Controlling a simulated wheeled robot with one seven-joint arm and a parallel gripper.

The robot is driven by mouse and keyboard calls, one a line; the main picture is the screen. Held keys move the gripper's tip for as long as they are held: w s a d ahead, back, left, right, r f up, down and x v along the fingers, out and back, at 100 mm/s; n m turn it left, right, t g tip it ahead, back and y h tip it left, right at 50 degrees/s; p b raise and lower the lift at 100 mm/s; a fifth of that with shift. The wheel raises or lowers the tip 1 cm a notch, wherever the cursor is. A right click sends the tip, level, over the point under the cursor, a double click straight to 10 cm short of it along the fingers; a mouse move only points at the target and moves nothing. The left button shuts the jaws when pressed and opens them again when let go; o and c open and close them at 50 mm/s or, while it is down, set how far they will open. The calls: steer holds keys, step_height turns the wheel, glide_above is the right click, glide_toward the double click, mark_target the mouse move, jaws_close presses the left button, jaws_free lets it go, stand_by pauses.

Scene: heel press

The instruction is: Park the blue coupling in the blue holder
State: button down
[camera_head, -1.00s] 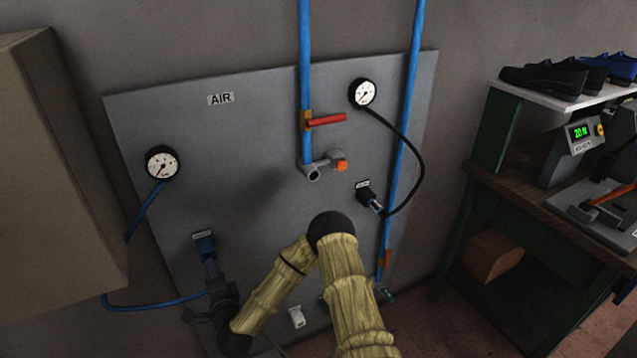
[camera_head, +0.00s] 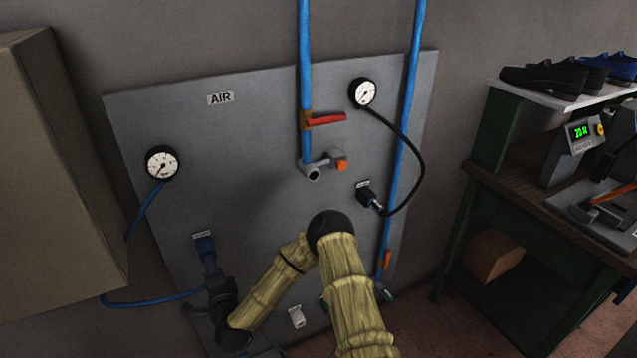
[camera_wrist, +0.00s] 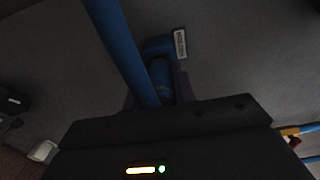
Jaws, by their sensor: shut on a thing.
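The blue holder (camera_head: 204,243) is on the lower left of the grey panel, under a small white label. It also shows in the wrist view (camera_wrist: 158,45), beside its label. My gripper (camera_head: 212,282) is just below the holder, shut on the blue coupling (camera_wrist: 160,74). In the wrist view the coupling lies between my fingers (camera_wrist: 157,92), its upper end at the holder and roughly in line with it. I cannot tell how far it sits inside. The head view mostly hides the coupling behind my gripper.
A blue hose (camera_head: 155,301) loops from the left gauge (camera_head: 162,163) to my gripper and crosses close beside the coupling in the wrist view. A beige cabinet (camera_head: 60,180) stands at the left. A black holder (camera_head: 368,196) and a red-handled valve (camera_head: 325,120) are to the right.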

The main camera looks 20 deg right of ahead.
steer(key=shift+w, duration=0.7)
steer(key=c, duration=1.1)
jaws_free()
steer(key=shift+o, duration=0.2)
steer(key=shift+s+a, duration=0.1)
